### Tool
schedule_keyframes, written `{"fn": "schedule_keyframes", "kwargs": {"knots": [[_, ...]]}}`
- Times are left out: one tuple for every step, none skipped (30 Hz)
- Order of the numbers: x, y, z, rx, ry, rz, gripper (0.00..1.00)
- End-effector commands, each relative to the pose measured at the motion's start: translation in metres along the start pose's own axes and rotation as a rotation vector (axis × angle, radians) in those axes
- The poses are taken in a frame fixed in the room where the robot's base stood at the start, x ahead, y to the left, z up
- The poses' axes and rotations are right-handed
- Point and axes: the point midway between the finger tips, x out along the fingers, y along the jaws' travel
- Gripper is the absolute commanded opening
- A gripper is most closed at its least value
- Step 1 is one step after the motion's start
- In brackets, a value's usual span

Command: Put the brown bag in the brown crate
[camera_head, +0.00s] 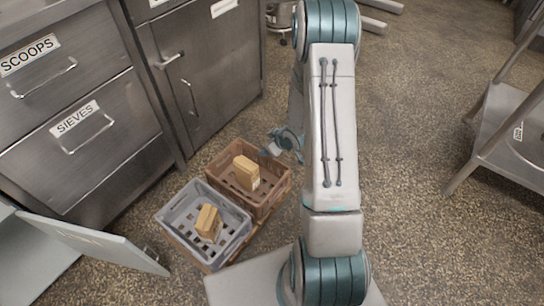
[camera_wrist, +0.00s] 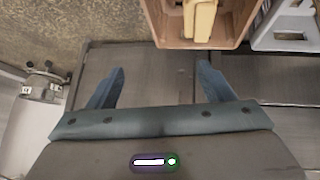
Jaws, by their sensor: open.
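The brown crate (camera_head: 270,199) stands on the floor by the cabinets, and a brown bag (camera_head: 246,173) is inside it. A second brown bag (camera_head: 209,222) sits in the grey crate (camera_head: 233,244) beside the brown one. My gripper (camera_head: 277,148) is just beyond the brown crate's far right corner. In the wrist view my gripper (camera_wrist: 159,78) is open with nothing between its fingers. The brown crate (camera_wrist: 177,43) shows at the top there, with a bag (camera_wrist: 200,20) in it, and the grey crate (camera_wrist: 288,42) is at the top right. The fingers are apart from both crates.
Steel cabinets (camera_head: 205,60) and drawers marked SCOOPS and SIEVES line the left. A low cabinet door (camera_head: 95,243) stands open left of the grey crate. A metal rack (camera_head: 515,125) is at the right. The speckled floor (camera_head: 420,90) between is mostly clear.

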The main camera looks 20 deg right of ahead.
Motion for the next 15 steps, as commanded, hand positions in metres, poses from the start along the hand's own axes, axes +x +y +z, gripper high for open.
{"fn": "schedule_keyframes", "kwargs": {"knots": [[-0.016, 0.005, -0.013, 0.001, -0.031, 0.029, 0.74], [-0.025, 0.007, -0.017, 0.009, -0.056, 0.044, 0.74], [-0.036, 0.008, -0.022, 0.019, -0.086, 0.062, 0.74], [-0.046, 0.009, -0.026, 0.028, -0.108, 0.075, 0.74], [-0.055, 0.009, -0.03, 0.038, -0.129, 0.088, 0.74], [-0.068, 0.009, -0.035, 0.052, -0.157, 0.104, 0.74], [-0.078, 0.009, -0.038, 0.064, -0.177, 0.115, 0.74], [-0.088, 0.007, -0.042, 0.076, -0.197, 0.125, 0.74], [-0.102, 0.004, -0.045, 0.095, -0.222, 0.137, 0.74], [-0.112, 0.002, -0.047, 0.111, -0.241, 0.145, 0.74], [-0.123, 0.0, -0.05, 0.125, -0.257, 0.152, 0.74], [-0.137, -0.005, -0.053, 0.146, -0.28, 0.16, 0.74], [-0.147, -0.009, -0.054, 0.163, -0.297, 0.164, 0.74], [-0.158, -0.013, -0.056, 0.179, -0.313, 0.168, 0.74], [-0.172, -0.019, -0.058, 0.202, -0.334, 0.171, 0.74]]}}
